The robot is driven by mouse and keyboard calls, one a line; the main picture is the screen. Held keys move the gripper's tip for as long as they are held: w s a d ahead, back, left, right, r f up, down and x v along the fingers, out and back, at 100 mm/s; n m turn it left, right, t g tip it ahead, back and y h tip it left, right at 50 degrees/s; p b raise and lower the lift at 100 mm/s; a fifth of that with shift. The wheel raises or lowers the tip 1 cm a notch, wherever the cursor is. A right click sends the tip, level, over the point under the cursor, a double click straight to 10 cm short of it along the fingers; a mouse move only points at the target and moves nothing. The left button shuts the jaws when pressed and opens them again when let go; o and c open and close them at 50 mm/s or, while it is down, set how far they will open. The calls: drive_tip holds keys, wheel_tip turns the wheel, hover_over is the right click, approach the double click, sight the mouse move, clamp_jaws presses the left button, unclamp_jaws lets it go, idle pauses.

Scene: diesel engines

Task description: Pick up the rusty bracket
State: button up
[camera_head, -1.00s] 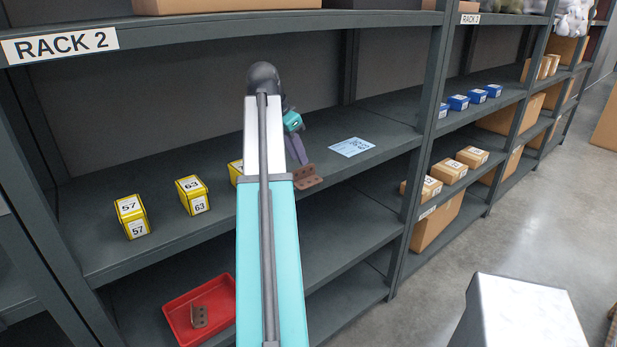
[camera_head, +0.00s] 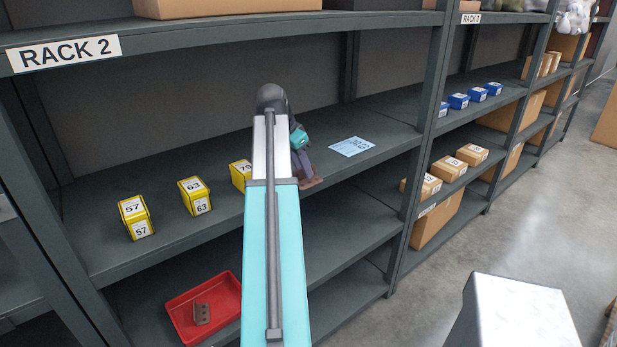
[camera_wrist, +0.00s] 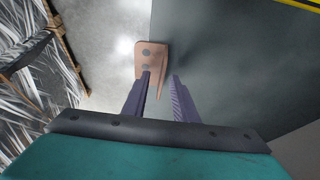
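A rusty brown bracket with holes lies at the front edge of the rack's middle shelf, partly hidden by my arm and gripper in the head view (camera_head: 313,183). In the wrist view the bracket (camera_wrist: 150,55) shows a holed plate and an upright flange. My gripper (camera_wrist: 161,85) has its two purple fingers apart, with the flange reaching between them. The left finger overlaps the holed plate in the picture. I cannot tell whether either finger touches. A second, grey-brown bracket (camera_head: 202,314) lies in the red tray (camera_head: 232,283) on the lower shelf.
Yellow boxes (camera_head: 136,217) numbered 57, 63 and 79 stand left of my arm on the same shelf. A pale blue label sheet (camera_head: 352,146) lies to the right of the bracket. The shelf behind is clear. A rack upright (camera_head: 416,150) stands farther right.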

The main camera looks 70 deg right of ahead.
clamp_jaws()
drive_tip(key=shift+r, duration=0.1)
idle(0.4)
